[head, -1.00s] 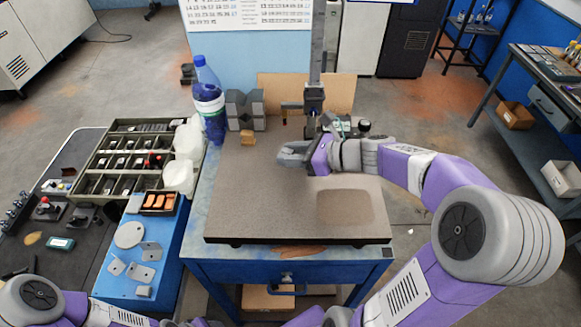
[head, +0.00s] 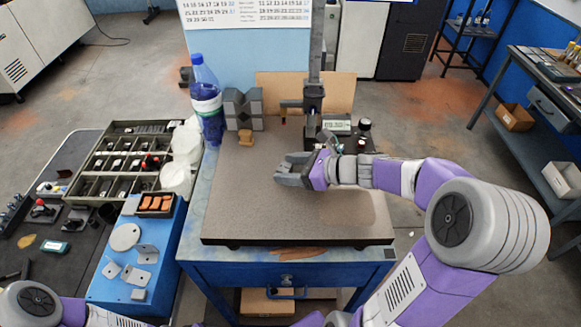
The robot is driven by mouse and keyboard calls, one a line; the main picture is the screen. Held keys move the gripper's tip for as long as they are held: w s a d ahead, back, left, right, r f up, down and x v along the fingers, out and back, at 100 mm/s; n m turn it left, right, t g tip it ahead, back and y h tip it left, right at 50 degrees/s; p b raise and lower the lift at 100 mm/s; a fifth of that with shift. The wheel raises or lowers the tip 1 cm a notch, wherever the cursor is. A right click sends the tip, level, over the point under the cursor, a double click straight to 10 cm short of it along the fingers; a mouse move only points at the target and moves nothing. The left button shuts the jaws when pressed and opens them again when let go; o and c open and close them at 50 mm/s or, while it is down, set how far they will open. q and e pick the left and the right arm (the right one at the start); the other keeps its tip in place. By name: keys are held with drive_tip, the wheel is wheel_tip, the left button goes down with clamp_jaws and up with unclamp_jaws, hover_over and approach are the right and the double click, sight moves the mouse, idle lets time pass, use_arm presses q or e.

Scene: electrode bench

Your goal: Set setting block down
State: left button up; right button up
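My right gripper (head: 284,171) is over the middle of the grey granite plate (head: 250,215), its grey fingers pointing left. I cannot tell whether the fingers are open or shut, or whether a block is between them. No block that I can surely name the setting block shows. A small tan block (head: 246,138) sits at the plate's back left, apart from the gripper, in front of a dark V-shaped block (head: 243,109). My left gripper is not in view; only part of that arm shows at the bottom left.
A height stand with a column (head: 314,100) rises behind the gripper, with a small display unit (head: 337,124) beside it. A blue bottle (head: 207,100) stands at the back left. A divided parts tray (head: 105,188) lies left. The plate's front and left are clear.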

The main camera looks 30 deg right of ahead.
drive_tip(key=shift+r, duration=0.25)
drive_tip(key=p+v, duration=0.2)
drive_tip(key=v, duration=0.9)
drive_tip(key=shift+s+d, duration=0.2)
drive_tip(key=shift+s+d+p, duration=0.15)
drive_tip(key=shift+s+p, duration=0.1)
drive_tip(key=shift+p, duration=0.05)
